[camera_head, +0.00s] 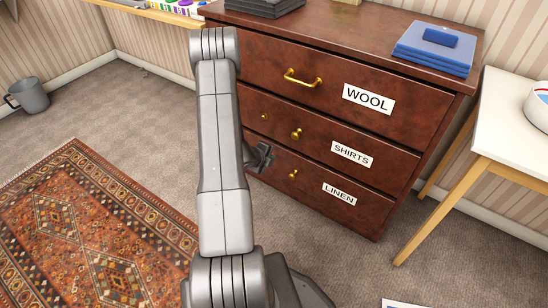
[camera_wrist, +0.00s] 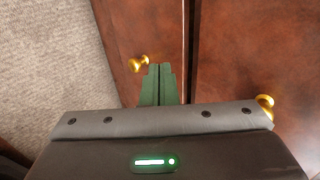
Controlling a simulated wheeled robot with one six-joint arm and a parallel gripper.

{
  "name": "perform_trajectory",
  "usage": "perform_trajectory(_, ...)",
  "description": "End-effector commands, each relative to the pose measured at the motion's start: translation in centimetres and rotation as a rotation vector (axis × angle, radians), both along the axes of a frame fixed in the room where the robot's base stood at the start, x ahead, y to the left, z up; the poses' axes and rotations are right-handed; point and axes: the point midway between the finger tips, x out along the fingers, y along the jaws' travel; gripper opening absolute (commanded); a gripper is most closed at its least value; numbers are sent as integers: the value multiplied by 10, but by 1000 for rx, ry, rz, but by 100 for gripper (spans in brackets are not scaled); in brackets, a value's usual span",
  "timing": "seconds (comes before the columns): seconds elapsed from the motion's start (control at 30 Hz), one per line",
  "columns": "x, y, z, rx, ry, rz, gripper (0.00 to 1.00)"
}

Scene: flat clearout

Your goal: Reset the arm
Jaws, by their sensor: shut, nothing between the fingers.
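My gripper (camera_head: 262,157) is in front of the dark wooden dresser (camera_head: 315,55), near the lower drawers and partly hidden behind my arm in the head view. In the wrist view my gripper (camera_wrist: 160,72) has its green fingers together with nothing between them. Brass knobs show near it in the wrist view, one knob (camera_wrist: 138,63) to the left of the fingertips and another knob (camera_wrist: 265,103) to the right. The drawers labelled WOOL (camera_head: 368,99), SHIRTS (camera_head: 351,153) and LINEN (camera_head: 339,194) look shut. I cannot tell whether the fingers touch the dresser.
Folded blue cloth (camera_head: 432,55) and dark folded cloth (camera_head: 262,6) lie on the dresser top. A white table (camera_head: 505,120) with a bowl (camera_head: 538,105) stands at the right. A patterned rug (camera_head: 90,235) and grey bucket (camera_head: 30,95) are at the left. Carpet between rug and dresser is clear.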

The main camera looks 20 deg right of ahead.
Motion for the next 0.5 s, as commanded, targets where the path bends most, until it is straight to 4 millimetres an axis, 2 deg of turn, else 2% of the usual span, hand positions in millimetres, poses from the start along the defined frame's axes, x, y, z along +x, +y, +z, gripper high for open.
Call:
perform_trajectory(0.03,-4,6,9,0,0,2,0)
perform_trajectory(0.2,-15,20,25,-1,-1,1,0)
perform_trajectory(0.5,-20,26,30,0,-1,-1,0)
